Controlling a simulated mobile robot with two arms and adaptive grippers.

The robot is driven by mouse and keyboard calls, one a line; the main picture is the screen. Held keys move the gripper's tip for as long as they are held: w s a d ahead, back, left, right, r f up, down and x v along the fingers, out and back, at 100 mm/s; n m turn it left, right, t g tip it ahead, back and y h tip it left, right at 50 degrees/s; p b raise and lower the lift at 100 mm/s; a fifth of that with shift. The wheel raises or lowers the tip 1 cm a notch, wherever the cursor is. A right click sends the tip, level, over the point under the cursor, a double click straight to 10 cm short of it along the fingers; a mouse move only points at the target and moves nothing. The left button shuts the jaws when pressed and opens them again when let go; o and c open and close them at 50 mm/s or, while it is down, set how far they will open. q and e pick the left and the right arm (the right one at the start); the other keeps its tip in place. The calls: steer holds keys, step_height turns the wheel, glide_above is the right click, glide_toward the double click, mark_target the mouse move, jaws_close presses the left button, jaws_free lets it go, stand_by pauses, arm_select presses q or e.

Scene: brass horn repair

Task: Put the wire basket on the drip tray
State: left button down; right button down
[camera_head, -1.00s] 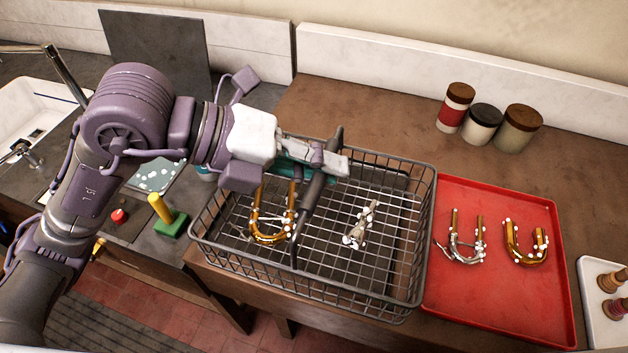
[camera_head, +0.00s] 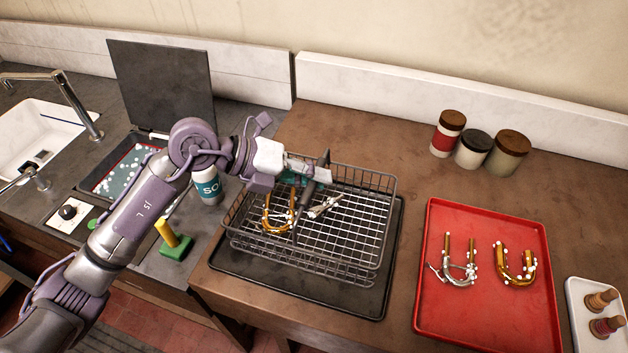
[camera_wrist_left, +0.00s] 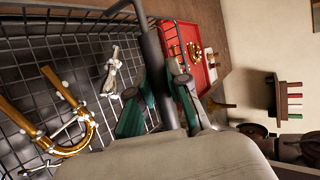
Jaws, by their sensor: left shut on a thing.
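The grey wire basket (camera_head: 372,262) is over the black drip tray (camera_head: 300,291), whose bare rim shows at the front and right. I cannot tell whether the basket touches the tray or hangs just above it. My left gripper (camera_head: 317,174) is shut on the basket's dark handle (camera_head: 304,202). The left wrist view shows the green fingers (camera_wrist_left: 158,92) around the handle bar (camera_wrist_left: 156,55). Inside the basket lie a brass U-shaped slide (camera_head: 268,222) and a silvery valve-like part (camera_head: 324,207), both with white suds. My right gripper is not in view.
A red tray (camera_head: 440,318) with two U-shaped slides stands right of the drip tray. Several jars (camera_head: 472,148) stand behind. At left are a spray-like can (camera_head: 207,187), a green block with a yellow peg (camera_head: 176,247), an open-lidded bath (camera_head: 125,175) and a sink (camera_head: 40,135).

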arm_select(q)
steer(key=shift+f+p, duration=0.3)
steer(key=shift+f, duration=0.8)
steer(key=c, duration=1.1)
jaws_free()
steer(key=shift+f, duration=0.1)
steer(key=shift+a, duration=0.15)
steer(key=shift+b+v, duration=1.9)
steer(key=shift+v, duration=4)
steer(key=shift+s, duration=0.1)
